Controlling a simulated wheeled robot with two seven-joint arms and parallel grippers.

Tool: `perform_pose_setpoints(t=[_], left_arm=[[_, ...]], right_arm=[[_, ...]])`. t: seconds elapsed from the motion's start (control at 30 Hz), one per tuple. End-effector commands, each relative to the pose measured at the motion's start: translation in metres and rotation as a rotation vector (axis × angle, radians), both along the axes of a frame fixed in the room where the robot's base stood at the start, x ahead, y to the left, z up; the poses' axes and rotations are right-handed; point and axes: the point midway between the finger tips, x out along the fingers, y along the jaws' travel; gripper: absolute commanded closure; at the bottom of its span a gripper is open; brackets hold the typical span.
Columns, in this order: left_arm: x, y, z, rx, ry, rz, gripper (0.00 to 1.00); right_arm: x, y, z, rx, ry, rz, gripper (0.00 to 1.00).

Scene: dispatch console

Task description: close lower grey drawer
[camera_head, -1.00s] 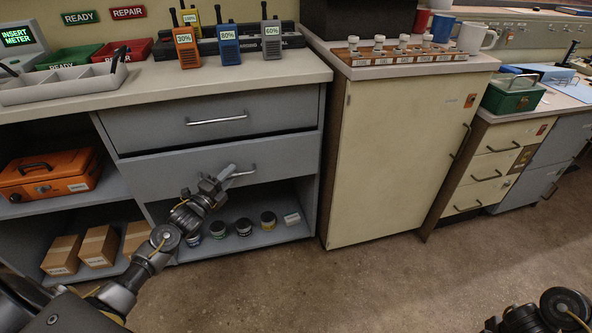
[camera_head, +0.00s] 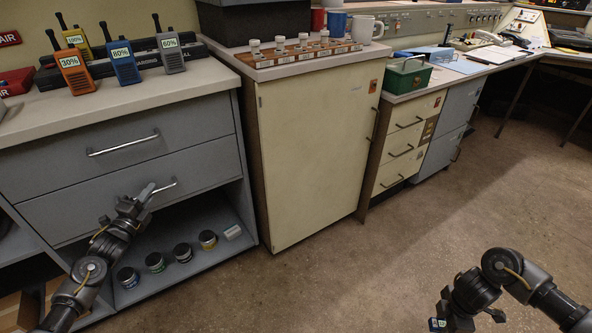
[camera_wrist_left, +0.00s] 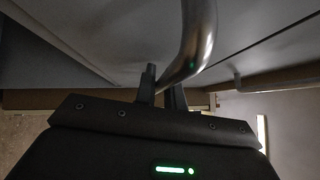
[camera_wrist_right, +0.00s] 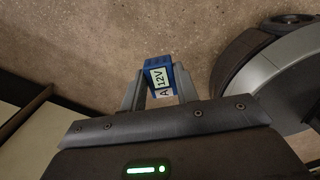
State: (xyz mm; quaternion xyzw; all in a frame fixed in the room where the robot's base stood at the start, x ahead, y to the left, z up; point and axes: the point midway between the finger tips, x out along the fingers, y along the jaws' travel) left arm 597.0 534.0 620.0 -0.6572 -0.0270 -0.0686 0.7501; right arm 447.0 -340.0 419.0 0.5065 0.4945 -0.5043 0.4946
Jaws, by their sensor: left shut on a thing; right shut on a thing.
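The lower grey drawer (camera_head: 205,163) is under the upper grey drawer (camera_head: 60,160) in the head view. Its front looks flush or nearly flush with the upper one; I cannot tell if a small gap is left. My left gripper (camera_head: 146,192) is at its bar handle (camera_head: 165,187). In the left wrist view the handle (camera_wrist_left: 198,40) runs down between the fingers of the left gripper (camera_wrist_left: 162,88), which are shut on it. My right gripper (camera_wrist_right: 160,88) is shut on a small blue block marked 12V (camera_wrist_right: 158,66), held above the floor, away from the drawers.
An open shelf with several small jars (camera_head: 183,252) lies below the drawer. A cream cabinet (camera_head: 315,150) stands right of it. Radios (camera_head: 122,62) stand on the counter above. The floor (camera_head: 350,270) in front is clear.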

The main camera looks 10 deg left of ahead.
Motion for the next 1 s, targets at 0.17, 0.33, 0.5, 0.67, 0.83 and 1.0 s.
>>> perform_pose_setpoints(t=[0.17, 0.33, 0.5, 0.67, 0.83, 1.0], left_arm=[[0.001, 0.0034, 0.0029, 0.002, -0.003, 0.009, 0.81], [0.001, 0.0027, 0.0017, 0.001, -0.001, 0.008, 0.67], [0.0007, 0.0021, 0.0001, 0.0, 0.002, 0.007, 0.67], [0.0006, 0.0017, -0.0011, -0.001, 0.004, 0.007, 0.67], [0.0005, 0.0015, -0.0015, 0.0, 0.005, 0.006, 0.67], [0.0005, 0.0014, -0.0015, 0.0, 0.005, 0.006, 0.67]], right_arm=[[0.0002, 0.0, 0.0005, 0.0, 0.0, 0.0, 0.95], [0.0001, 0.0, 0.0004, 0.0, 0.0, 0.0, 0.95], [0.0, -0.0001, 0.0002, 0.0, 0.0, 0.0, 0.95], [0.0, 0.0, 0.0001, 0.0, 0.0, 0.0, 0.95], [0.0, -0.0001, 0.0001, 0.0, 0.0, 0.0, 0.95], [0.0, -0.0001, 0.0001, 0.0, 0.0, 0.0, 0.95]])
